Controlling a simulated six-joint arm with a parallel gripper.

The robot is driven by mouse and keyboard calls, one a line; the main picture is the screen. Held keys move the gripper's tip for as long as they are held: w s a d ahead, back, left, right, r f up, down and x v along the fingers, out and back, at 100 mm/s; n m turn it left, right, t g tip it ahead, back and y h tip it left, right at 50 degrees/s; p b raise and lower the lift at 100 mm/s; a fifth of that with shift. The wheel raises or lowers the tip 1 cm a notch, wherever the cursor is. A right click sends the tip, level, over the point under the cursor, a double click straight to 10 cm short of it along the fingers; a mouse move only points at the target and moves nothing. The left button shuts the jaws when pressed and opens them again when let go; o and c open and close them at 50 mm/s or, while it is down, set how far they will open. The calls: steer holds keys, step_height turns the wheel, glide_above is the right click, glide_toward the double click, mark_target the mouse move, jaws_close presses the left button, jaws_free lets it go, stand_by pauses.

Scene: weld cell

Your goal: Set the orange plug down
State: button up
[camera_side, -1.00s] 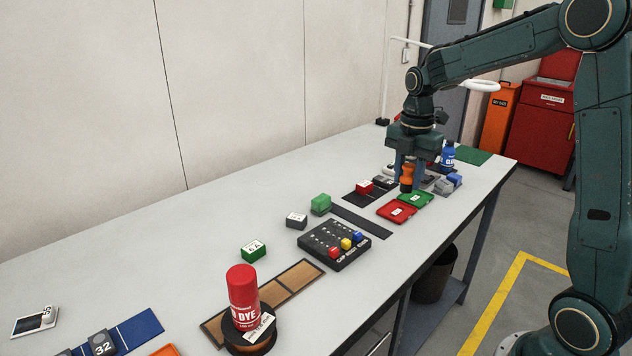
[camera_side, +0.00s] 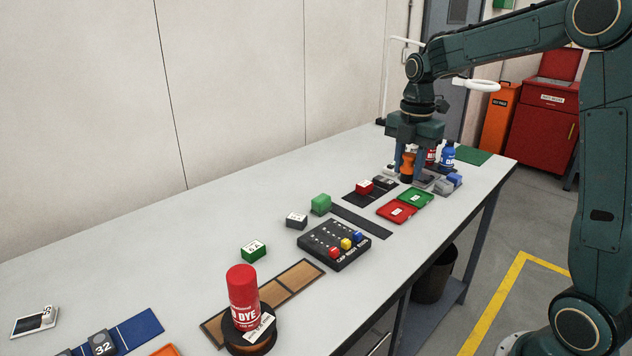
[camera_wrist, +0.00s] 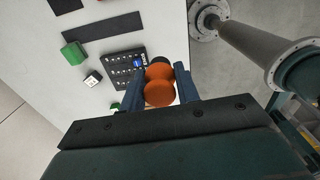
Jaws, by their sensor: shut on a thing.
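The orange plug (camera_side: 407,167) is upright between the two fingers of my gripper (camera_side: 410,168) near the far end of the bench. In the wrist view the plug's round orange top (camera_wrist: 159,93) shows between the blue fingers of my gripper (camera_wrist: 160,90), which are shut on it. In the side view its lower end is beside small dark and grey blocks. I cannot tell whether it touches the bench or hangs just above it.
A green tray (camera_side: 415,196) and red tray (camera_side: 396,211) lie in front of the gripper. A red block (camera_side: 364,187) sits on a dark mat to the left. A blue bottle (camera_side: 447,157) stands close on the right. The black cap rack (camera_side: 319,249) is nearer the camera.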

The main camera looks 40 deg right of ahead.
steer(key=w+a, duration=0.6)
steer(key=a, duration=0.6)
steer(key=w+a+n, duration=0.1)
steer(key=w+a, duration=0.4)
steer(key=a, duration=0.7)
steer(key=shift+w+r, duration=0.35)
steer(key=shift+w, duration=0.05)
steer(key=shift+f, duration=0.15)
step_height(320, 180, down, 20)
steer(key=shift+r, duration=0.15)
steer(key=o, duration=0.9)
steer(key=shift+o, duration=0.2)
